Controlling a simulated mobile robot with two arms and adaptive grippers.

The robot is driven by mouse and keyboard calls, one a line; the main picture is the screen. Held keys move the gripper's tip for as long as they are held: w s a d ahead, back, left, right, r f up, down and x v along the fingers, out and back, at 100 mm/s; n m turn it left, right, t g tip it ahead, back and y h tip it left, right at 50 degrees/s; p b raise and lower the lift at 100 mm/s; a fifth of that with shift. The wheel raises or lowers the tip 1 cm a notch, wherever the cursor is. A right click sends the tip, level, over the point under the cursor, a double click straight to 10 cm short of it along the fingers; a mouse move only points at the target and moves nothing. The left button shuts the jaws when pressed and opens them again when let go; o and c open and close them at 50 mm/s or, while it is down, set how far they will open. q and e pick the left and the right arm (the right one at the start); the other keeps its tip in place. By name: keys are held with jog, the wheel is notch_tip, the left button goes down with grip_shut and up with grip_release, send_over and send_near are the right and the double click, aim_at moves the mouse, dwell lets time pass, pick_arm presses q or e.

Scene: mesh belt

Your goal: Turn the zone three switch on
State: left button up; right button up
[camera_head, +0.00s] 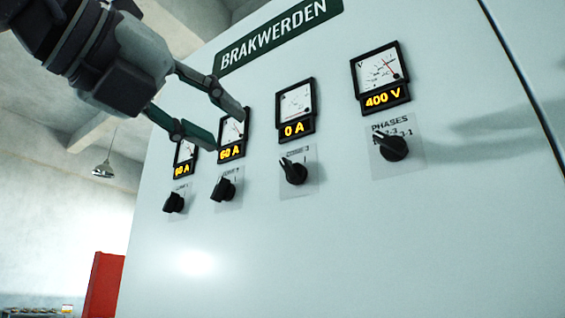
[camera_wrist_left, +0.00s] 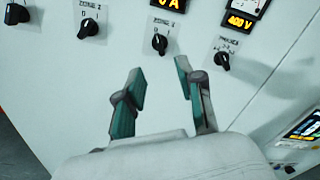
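The zone three switch (camera_head: 294,170) is a black rotary knob on a pale label plate, under a meter reading 0 A (camera_head: 298,129). Its pointer tilts to the upper left, towards the 0 mark. In the left wrist view the same knob (camera_wrist_left: 160,43) stands just beyond the fingertips, lined up with the gap between them. My left gripper (camera_head: 228,128) comes in from the upper left of the head view, in front of the panel. Its fingers are apart with nothing between them, and they do not touch the knob. The fingers also show in the left wrist view (camera_wrist_left: 160,69). My right gripper is out of view.
The white cabinet (camera_head: 250,260) also carries two knobs to the left, zone two (camera_head: 223,189) and zone one (camera_head: 174,202), with meters reading 60 A. The phases knob (camera_head: 391,147) is to the right, under a 400 V meter (camera_head: 381,78). The panel below is clear.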

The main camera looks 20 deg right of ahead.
aim_at(285, 166)
pick_arm(q)
jog(key=p+x, duration=0.5)
jog(key=x, duration=0.8)
jog(key=shift+w, duration=0.15)
jog(key=shift+w+d+f, duration=0.1)
jog(key=shift+w+d, duration=0.15)
jog(key=shift+d, duration=0.05)
grip_shut()
